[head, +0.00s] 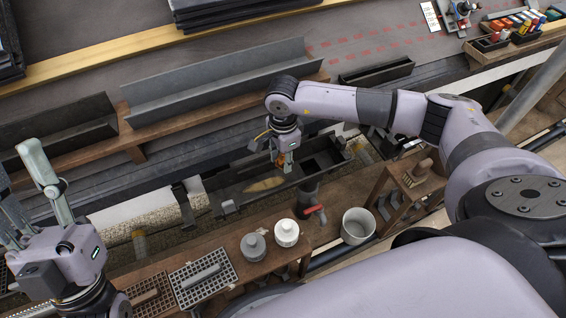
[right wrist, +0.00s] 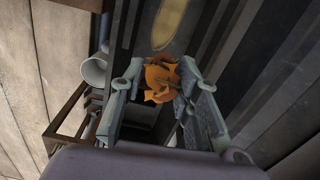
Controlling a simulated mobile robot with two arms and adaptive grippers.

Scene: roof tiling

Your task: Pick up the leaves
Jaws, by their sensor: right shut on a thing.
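A clump of orange-brown leaves (right wrist: 161,78) is held between the fingertips of my right gripper (right wrist: 158,88) in the right wrist view. In the head view the leaves (head: 280,160) show as a small orange patch at my right gripper (head: 287,163), which is shut on them. This gripper is over the dark gutter trough (head: 234,202); its exact height cannot be told. My left gripper (head: 30,195) is at the lower left with its fingers spread apart, open and empty, away from the leaves.
A tan oval patch (head: 265,184) shows in the trough. A red-handled tool (head: 316,210) is near the trough. Long grey channels (head: 215,85) lie behind.

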